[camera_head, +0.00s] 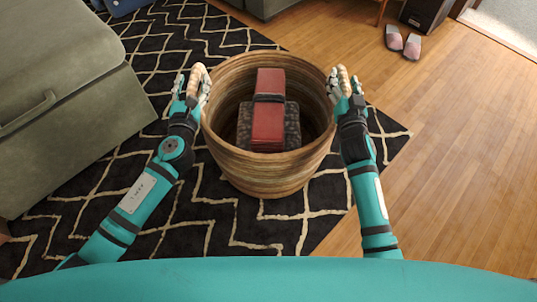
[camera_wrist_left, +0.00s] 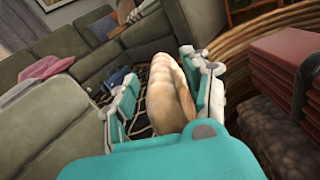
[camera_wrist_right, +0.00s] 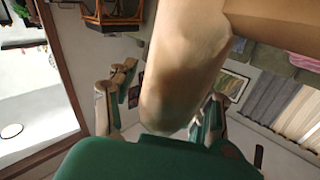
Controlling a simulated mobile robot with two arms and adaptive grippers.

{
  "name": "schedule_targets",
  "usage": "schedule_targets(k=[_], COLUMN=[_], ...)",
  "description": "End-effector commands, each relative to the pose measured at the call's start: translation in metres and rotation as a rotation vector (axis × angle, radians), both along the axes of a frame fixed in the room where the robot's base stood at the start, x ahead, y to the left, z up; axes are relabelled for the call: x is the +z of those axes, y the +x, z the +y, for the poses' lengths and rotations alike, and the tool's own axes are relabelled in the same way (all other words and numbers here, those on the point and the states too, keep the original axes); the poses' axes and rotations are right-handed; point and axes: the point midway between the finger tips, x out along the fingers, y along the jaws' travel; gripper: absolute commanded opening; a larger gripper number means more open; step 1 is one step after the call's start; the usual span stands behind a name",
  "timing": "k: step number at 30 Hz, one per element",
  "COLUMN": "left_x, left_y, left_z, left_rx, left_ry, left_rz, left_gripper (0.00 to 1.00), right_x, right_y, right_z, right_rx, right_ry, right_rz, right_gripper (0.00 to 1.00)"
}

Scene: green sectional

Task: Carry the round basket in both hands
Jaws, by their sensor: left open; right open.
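The round woven basket (camera_head: 268,180) stands upright on the rug in the middle of the head view. Inside it are a red block-like bundle with a dark band (camera_head: 268,110) and a dark speckled item (camera_head: 292,125). My left gripper (camera_head: 195,85) is open at the basket's left rim. In the left wrist view the basket wall (camera_wrist_left: 250,45) is to the right of that gripper (camera_wrist_left: 165,95). My right gripper (camera_head: 343,84) is open at the basket's right rim. In the right wrist view its fingers (camera_wrist_right: 160,110) are apart, with a pale tan shape between them. I cannot tell whether either gripper touches the basket.
A green sectional (camera_head: 60,90) stands close on the left. A black patterned rug (camera_head: 150,40) lies under the basket. Wooden floor (camera_head: 450,150) is clear to the right. Pink slippers (camera_head: 403,42) and a black box (camera_head: 427,12) are at the back right.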

Motion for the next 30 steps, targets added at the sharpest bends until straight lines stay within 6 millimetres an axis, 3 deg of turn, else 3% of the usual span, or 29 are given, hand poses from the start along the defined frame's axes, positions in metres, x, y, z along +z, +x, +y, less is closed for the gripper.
schedule_targets(k=[15,23,30], left_x=[-0.001,0.0,0.0], left_y=[-0.098,-0.114,-0.114], left_z=[0.001,0.001,0.001], left_rx=[-0.002,-0.003,-0.003], left_ry=[-0.001,-0.001,-0.001], left_rz=[0.004,0.001,0.001], left_gripper=[0.5,0.5,0.5], right_x=[0.0,-0.001,-0.002], right_y=[0.0,-0.006,-0.05], right_z=[-0.001,-0.001,0.0], right_rx=[-0.001,-0.002,-0.001], right_ry=[-0.001,0.0,0.001], right_rz=[0.001,0.002,0.004], right_gripper=[0.5,0.5,0.5])
